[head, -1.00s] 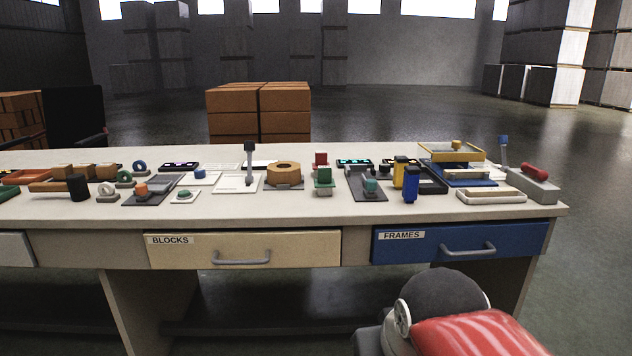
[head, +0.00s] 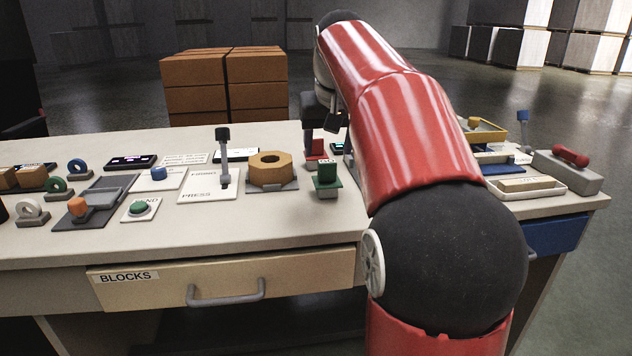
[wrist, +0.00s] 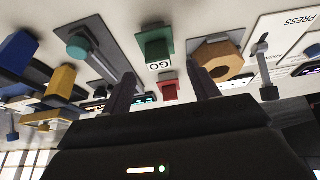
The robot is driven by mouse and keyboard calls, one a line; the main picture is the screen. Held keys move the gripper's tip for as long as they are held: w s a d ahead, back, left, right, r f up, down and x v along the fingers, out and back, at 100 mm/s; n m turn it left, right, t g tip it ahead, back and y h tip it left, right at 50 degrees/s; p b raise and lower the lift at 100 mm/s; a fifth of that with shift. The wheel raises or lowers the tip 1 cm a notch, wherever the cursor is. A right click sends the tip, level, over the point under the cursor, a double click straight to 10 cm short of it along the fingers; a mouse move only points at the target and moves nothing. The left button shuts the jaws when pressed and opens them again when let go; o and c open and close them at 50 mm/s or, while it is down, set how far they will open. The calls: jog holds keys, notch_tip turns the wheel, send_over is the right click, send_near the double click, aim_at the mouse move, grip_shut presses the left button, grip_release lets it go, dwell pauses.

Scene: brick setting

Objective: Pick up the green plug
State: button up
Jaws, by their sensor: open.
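The green plug (head: 326,173) stands on the table in front of the red block, right of the wooden nut shape. In the wrist view the green plug (wrist: 157,42) shows near the top middle, with a white GO label on one face. My gripper (wrist: 162,92) is open and empty. In the wrist view its two dark fingers are spread, and the plug appears beyond and between them, apart from them. In the head view my gripper is partly hidden behind my arm, above and behind the plug.
The red block (head: 316,147) stands close behind the plug. The wooden nut (head: 269,169) and an upright lever (head: 224,160) are to its left. In the wrist view a blue-green knob on a dark plate (wrist: 78,47) and a yellow block (wrist: 60,81) lie left. My arm hides part of the table.

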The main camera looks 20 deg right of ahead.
aim_at(327, 161)
jog(key=x, duration=0.4)
jog(key=b+x, duration=0.1)
jog(key=x, duration=0.1)
jog(key=shift+w+d+r, duration=0.1)
jog(key=shift+w+d, duration=0.15)
jog(key=shift+w, duration=0.05)
jog(key=c, duration=1.1)
